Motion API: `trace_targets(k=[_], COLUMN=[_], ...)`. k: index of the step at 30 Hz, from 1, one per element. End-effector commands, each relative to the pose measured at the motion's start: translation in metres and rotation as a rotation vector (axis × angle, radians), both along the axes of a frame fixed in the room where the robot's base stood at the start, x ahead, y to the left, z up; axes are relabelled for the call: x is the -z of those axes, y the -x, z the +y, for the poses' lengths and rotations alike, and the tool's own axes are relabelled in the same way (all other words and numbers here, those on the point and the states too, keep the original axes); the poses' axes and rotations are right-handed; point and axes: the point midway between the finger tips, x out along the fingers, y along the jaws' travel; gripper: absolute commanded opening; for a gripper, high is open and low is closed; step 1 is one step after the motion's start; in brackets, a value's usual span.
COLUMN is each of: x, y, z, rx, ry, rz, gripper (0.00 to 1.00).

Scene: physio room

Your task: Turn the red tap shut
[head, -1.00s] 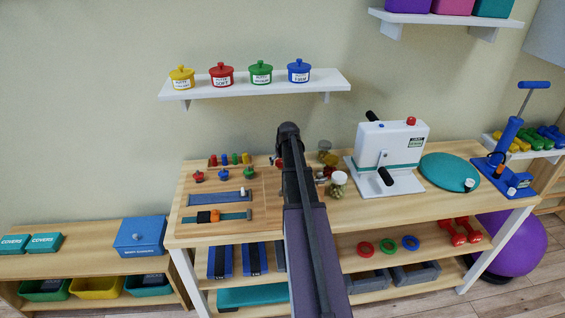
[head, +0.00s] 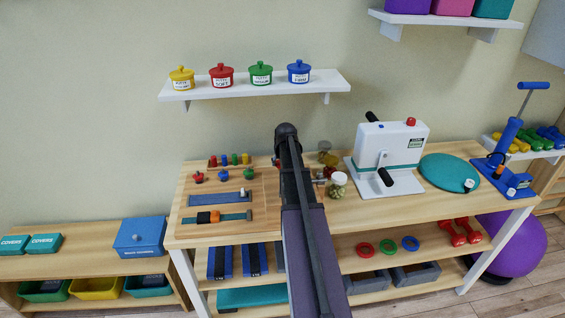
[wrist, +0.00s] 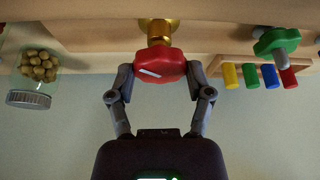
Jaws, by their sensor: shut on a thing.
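The red tap (wrist: 150,68) is a rounded red handle with a white bar mark on its face, on a brass stem (wrist: 159,32). The bar is slightly tilted in the wrist view. My gripper (wrist: 160,75) has one finger against each side of the handle and is shut on it. In the head view my arm covers most of the gripper and the tap, beside the jar. A green tap (wrist: 276,41) is to the right in the wrist view, apart from my fingers.
A jar of round beads (head: 337,186) stands close by the gripper; it also shows in the wrist view (wrist: 37,68). Several coloured pegs (wrist: 250,76) are near the green tap. A white crank machine (head: 393,145) stands further right on the bench.

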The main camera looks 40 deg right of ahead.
Motion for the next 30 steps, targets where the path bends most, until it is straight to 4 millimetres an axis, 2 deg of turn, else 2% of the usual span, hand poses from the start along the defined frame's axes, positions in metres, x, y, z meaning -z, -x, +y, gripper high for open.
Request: trace_targets(k=[30], x=[-0.0001], y=[-0.0007], z=[-0.002], rx=[0.793], ry=[0.004], rz=[0.0], gripper=[0.18])
